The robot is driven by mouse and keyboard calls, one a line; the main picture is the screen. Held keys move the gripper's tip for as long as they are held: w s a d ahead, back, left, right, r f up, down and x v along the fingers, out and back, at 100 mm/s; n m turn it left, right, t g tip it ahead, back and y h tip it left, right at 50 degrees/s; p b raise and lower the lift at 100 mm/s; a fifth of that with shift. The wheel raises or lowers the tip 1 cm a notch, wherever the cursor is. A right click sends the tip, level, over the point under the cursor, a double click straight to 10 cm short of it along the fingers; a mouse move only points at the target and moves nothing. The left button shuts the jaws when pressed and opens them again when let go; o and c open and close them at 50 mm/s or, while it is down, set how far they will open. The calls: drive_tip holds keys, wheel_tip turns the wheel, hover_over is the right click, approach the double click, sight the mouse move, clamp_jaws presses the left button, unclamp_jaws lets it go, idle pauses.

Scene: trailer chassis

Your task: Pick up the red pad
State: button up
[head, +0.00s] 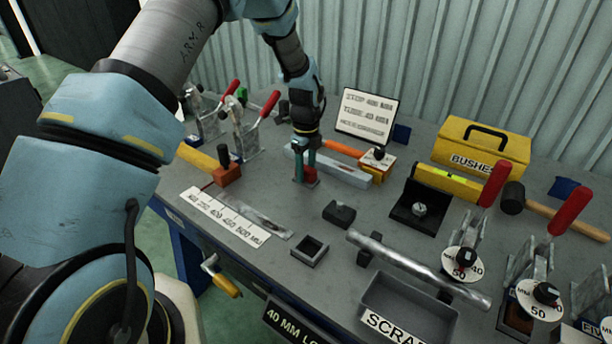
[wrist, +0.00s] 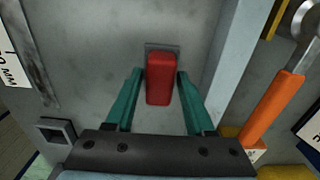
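The red pad (wrist: 160,80) is a small rounded red block on a grey base plate on the bench. It shows in the middle of the wrist view, and partly behind a finger in the head view (head: 310,175). My gripper (head: 304,172) points down at it. In the wrist view its two teal fingers (wrist: 160,76) stand on either side of the pad, with a narrow gap at the left and a very small one at the right. The gripper looks open around the pad.
A grey steel bar (head: 335,168) lies close to the right of the gripper. An orange-handled hammer (head: 342,147) is behind it. A dark block (head: 339,214) and a square tube piece (head: 309,251) stand in front. Toggle clamps (head: 243,130) stand at the left.

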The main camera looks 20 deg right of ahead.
sight(306, 168)
clamp_jaws()
idle(0.5)
wheel_tip(306, 168, up, 10)
drive_tip(key=b, duration=0.3)
drive_tip(key=shift+c, duration=1.2)
unclamp_jaws()
clamp_jaws()
